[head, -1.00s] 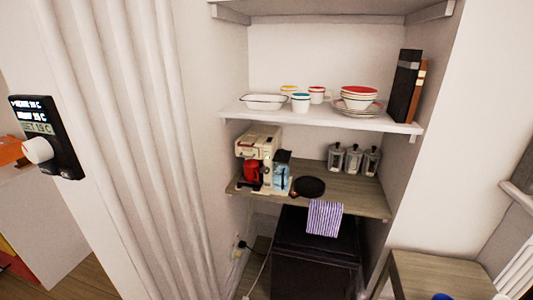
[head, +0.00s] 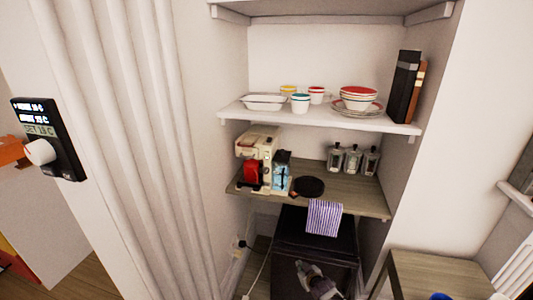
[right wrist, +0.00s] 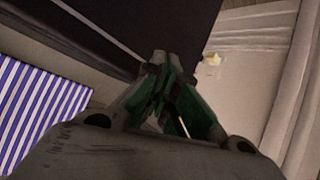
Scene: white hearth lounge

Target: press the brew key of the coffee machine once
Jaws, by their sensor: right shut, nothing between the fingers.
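The coffee machine (head: 262,133) is cream-coloured and stands at the left end of the wooden middle shelf in the head view. A red container (head: 251,171) sits at its front. Its brew key is too small to make out. My right gripper (head: 302,268) is low in the head view, in front of the dark cabinet, below the coffee machine and to its right. It is apart from the machine. In the right wrist view its green-padded fingers (right wrist: 172,78) are together and empty; the coffee machine does not show there. My left gripper is not in view.
A blue-and-white carton (head: 281,172) and a dark round plate (head: 309,187) are right of the machine. A striped towel (head: 324,216) hangs over the dark cabinet (head: 290,232). Glass jars (head: 353,160) stand farther right. The white shelf (head: 330,118) above holds dishes.

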